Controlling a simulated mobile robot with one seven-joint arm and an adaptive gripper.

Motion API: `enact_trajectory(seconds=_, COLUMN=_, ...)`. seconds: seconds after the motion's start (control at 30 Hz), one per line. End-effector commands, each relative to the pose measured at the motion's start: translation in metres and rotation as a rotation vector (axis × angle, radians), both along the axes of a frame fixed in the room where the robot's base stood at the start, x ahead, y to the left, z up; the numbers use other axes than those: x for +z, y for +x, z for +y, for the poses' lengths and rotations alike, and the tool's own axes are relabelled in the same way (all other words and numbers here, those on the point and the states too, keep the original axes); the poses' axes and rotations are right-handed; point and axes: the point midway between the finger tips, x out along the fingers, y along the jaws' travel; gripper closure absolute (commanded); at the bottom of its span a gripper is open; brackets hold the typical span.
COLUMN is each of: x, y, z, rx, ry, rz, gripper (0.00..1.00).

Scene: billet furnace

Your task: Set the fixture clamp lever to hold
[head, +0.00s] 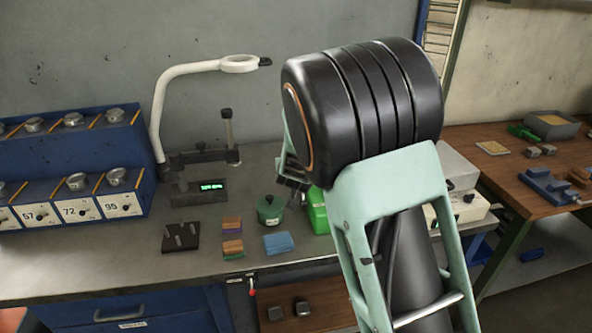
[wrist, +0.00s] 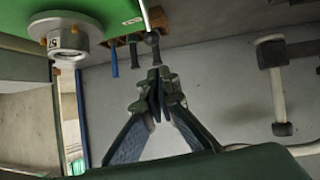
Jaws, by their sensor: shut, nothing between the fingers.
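My gripper (wrist: 156,88) is shut and empty. Its tips point toward the knob and appear close to it; whether they touch, I cannot tell. In the head view my gripper (head: 291,178) is a small dark shape mostly behind my arm. A green box (head: 317,211) beside it is partly covered by the arm, and the lever is hidden there.
On the bench stand a gauge stand with a green display (head: 200,192), a magnifier lamp (head: 190,70), a green pot (head: 270,210) and a blue cloth (head: 279,243). A wooden table (head: 500,185) is at right.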

Motion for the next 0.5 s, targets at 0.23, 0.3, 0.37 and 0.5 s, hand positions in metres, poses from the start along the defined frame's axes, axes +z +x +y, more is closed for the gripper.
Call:
enact_trajectory(seconds=0.23, x=0.041, y=-0.033, z=0.001, rx=0.000, ry=0.001, rz=-0.001, gripper=1.00)
enact_trajectory(seconds=0.3, x=0.049, y=-0.040, z=0.002, rx=0.001, ry=0.001, rz=-0.001, gripper=1.00)
enact_trajectory(seconds=0.37, x=0.053, y=-0.044, z=0.001, rx=-0.001, ry=0.001, rz=0.000, gripper=1.00)
enact_trajectory(seconds=0.5, x=0.058, y=-0.050, z=0.001, rx=-0.001, ry=-0.001, rz=0.000, gripper=1.00)
